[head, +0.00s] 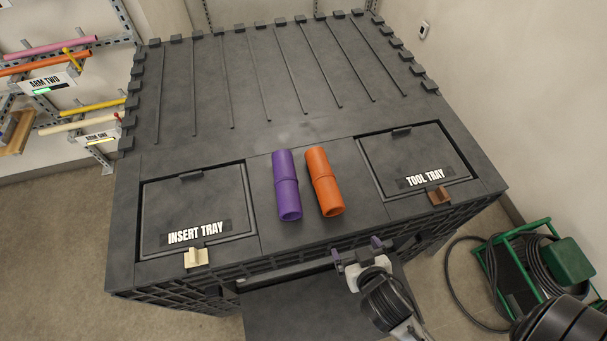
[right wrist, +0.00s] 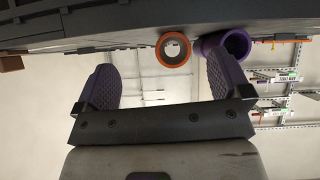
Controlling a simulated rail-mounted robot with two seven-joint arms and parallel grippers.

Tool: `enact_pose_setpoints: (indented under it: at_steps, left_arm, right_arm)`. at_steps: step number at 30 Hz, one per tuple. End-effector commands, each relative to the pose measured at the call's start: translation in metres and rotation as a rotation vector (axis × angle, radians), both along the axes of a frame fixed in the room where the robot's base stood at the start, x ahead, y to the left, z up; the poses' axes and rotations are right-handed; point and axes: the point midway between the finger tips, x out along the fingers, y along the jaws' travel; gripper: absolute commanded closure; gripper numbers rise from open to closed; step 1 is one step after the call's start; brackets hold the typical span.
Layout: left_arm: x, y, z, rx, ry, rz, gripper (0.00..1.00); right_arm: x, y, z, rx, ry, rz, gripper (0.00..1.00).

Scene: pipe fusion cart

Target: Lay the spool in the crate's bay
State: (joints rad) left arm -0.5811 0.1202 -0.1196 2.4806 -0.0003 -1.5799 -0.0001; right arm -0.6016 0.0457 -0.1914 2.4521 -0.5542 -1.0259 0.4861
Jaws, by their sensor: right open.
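I cannot tell which is the spool. The crate's bay is not clearly identifiable. My right gripper (head: 360,249) is open and empty, just off the crate's front edge, apart from both tubes. In the right wrist view, the open gripper's purple pads (right wrist: 164,72) stand apart, with the open ends of the orange tube (right wrist: 173,49) and purple tube (right wrist: 232,42) beyond them. My left gripper is not in view.
Closed lids marked INSERT TRAY (head: 198,206) and TOOL TRAY (head: 414,160) flank the tubes. Raised blocks and long grooves mark the crate's rear top. A green hose reel (head: 520,262) stands right. A rack (head: 75,87) with colored pipes is left.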

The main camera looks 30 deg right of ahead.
Motion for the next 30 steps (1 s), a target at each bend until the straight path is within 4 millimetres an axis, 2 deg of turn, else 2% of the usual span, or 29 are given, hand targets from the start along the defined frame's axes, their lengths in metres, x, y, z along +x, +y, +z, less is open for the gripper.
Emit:
enact_pose_setpoints:
  at_steps: [1, 3, 9, 21, 30]
  left_arm:
    - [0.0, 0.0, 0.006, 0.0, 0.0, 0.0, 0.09]
    - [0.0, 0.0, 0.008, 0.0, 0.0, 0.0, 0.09]
    - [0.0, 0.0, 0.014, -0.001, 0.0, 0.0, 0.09]
    - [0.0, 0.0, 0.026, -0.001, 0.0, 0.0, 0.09]
    - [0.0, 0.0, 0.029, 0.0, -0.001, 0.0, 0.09]
  right_arm:
    - [0.004, 0.001, 0.012, -0.001, -0.057, -0.013, 0.04]
    - [0.009, 0.002, 0.024, -0.002, -0.131, -0.024, 0.04]
    - [0.022, 0.003, 0.039, -0.001, -0.24, -0.031, 0.04]
    - [0.078, -0.016, 0.016, -0.002, -0.248, -0.031, 0.04]
    - [0.092, -0.022, 0.008, 0.0, -0.246, -0.032, 0.04]
